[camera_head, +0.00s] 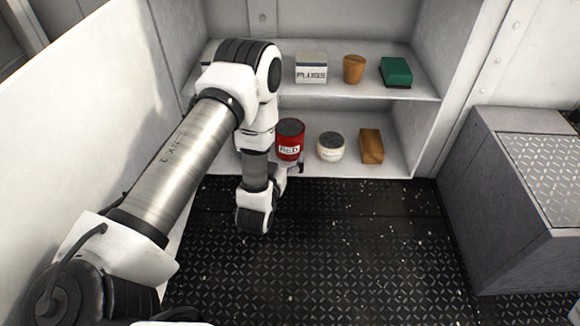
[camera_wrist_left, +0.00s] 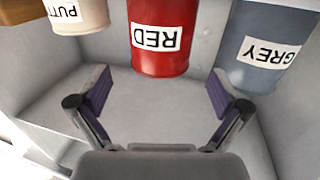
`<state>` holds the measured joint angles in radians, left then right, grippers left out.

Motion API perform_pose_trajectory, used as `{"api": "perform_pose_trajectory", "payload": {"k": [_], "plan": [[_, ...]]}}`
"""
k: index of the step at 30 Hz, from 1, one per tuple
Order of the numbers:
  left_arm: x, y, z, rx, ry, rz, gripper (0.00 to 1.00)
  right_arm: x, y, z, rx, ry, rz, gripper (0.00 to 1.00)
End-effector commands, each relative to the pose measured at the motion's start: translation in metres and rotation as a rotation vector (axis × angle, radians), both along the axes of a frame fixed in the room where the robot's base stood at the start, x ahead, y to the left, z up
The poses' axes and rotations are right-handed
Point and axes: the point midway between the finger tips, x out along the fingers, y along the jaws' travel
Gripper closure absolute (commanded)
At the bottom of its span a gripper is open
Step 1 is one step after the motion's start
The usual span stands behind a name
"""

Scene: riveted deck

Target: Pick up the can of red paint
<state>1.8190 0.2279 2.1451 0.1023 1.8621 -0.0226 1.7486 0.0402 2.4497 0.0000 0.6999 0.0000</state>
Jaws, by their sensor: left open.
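The can of red paint (camera_head: 290,140), red with a dark top and a white "RED" label, stands on the lower shelf. In the left wrist view the red can (camera_wrist_left: 160,45) appears upside down, centred ahead of the fingers. My left gripper (camera_wrist_left: 162,92) is open, with a fingertip on each side of the view and nothing between them. In the head view the left gripper (camera_head: 294,170) shows only in part, just in front of the can, the rest hidden by my wrist. My right gripper is not in view.
A grey-labelled can (camera_wrist_left: 265,50) and a white putty tub (camera_wrist_left: 78,14) flank the red can. The tub (camera_head: 331,147) and a brown block (camera_head: 371,146) sit to its right. The upper shelf (camera_head: 425,94) holds a box (camera_head: 311,68), an orange-brown cup (camera_head: 353,69) and a green block (camera_head: 396,72).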

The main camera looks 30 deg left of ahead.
Motion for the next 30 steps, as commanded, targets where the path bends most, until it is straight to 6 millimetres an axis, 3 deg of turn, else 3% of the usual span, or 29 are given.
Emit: {"api": "perform_pose_trajectory", "payload": {"k": [1,8,16,23,24,30], "plan": [[0.003,0.003,-0.006,0.008,-0.028,0.006,0.00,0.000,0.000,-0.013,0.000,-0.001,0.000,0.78],[0.030,0.013,0.001,0.014,-0.051,0.011,0.00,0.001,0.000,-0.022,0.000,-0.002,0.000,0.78],[0.072,0.025,0.002,0.014,-0.048,0.009,0.00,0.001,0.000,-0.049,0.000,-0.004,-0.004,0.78],[0.077,0.026,0.005,0.013,-0.043,0.009,0.00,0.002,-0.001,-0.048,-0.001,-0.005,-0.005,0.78],[0.077,0.026,0.005,0.013,-0.043,0.009,0.04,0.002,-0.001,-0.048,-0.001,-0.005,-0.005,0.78],[0.077,0.026,0.004,0.013,-0.043,0.009,0.73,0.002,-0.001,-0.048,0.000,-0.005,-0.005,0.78]]}}
